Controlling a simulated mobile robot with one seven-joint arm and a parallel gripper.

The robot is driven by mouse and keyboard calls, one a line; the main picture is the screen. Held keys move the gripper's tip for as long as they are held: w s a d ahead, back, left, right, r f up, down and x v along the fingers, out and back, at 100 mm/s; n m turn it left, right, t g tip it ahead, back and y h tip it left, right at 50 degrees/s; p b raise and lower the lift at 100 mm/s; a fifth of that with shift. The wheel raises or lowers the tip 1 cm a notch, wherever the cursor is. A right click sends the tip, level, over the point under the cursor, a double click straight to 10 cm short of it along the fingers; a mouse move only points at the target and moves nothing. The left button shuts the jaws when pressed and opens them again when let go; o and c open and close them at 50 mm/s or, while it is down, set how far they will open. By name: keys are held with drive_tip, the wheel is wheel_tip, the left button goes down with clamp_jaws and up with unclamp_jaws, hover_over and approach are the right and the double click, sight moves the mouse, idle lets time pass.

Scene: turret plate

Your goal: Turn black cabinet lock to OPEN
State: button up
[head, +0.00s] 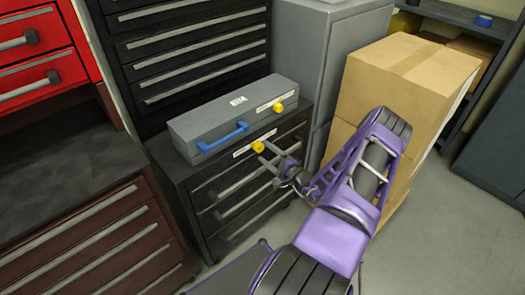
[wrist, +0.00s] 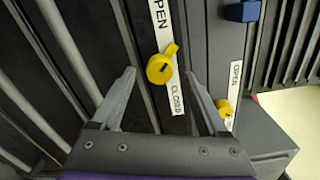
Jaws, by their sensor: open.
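The black cabinet (head: 190,190) stands low, with a grey case on top. Its yellow lock (head: 258,147) sits on the top front edge. In the wrist view the lock (wrist: 160,68) is a round knob with a dark slot and a short tab pointing up and slightly right. A white OPEN label (wrist: 161,22) is above it and a CLOSED label (wrist: 176,98) below. My gripper (head: 266,153) is open at the lock. In the wrist view its fingertips (wrist: 159,75) appear on either side of the knob; I cannot tell whether they touch it.
The grey case (head: 215,125) has a blue handle (head: 222,138) and its own yellow lock (head: 278,107), also close to the right finger in the wrist view (wrist: 224,107). Cardboard boxes (head: 405,75) stand to the right. A brown drawer unit (head: 90,240) is at left. Some floor is clear at right.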

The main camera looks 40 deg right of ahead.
drive_tip(key=s+d, duration=0.1)
drive_tip(key=s, duration=1.4)
